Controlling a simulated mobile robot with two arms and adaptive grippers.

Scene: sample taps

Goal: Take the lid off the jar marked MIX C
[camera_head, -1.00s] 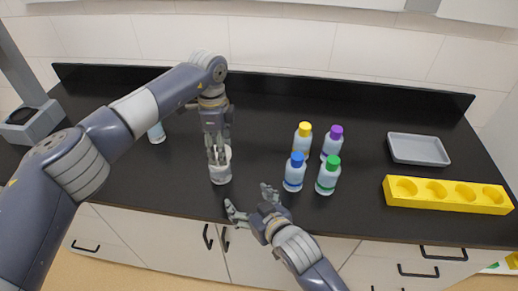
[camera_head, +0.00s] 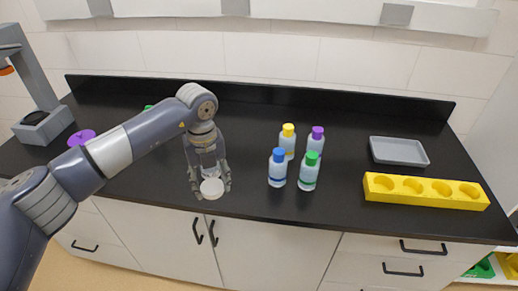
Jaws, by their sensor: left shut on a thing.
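My left gripper (camera_head: 209,187) points down over the front part of the black counter, left of the bottles. It is shut on a white round piece (camera_head: 212,188) between its fingertips. I cannot tell whether this is a loose lid or the top of a white jar. Right of it stand upright bottles with caps: blue (camera_head: 278,168), green (camera_head: 309,171), yellow (camera_head: 287,141) and purple (camera_head: 316,142). Their labels are too small to read, so I cannot tell which is MIX C. My right gripper is out of view.
A yellow rack (camera_head: 425,191) with several round holes and a grey tray (camera_head: 398,151) stand at the right. A purple object (camera_head: 82,137) and a grey device (camera_head: 42,122) are at the left. The counter's middle back is clear.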

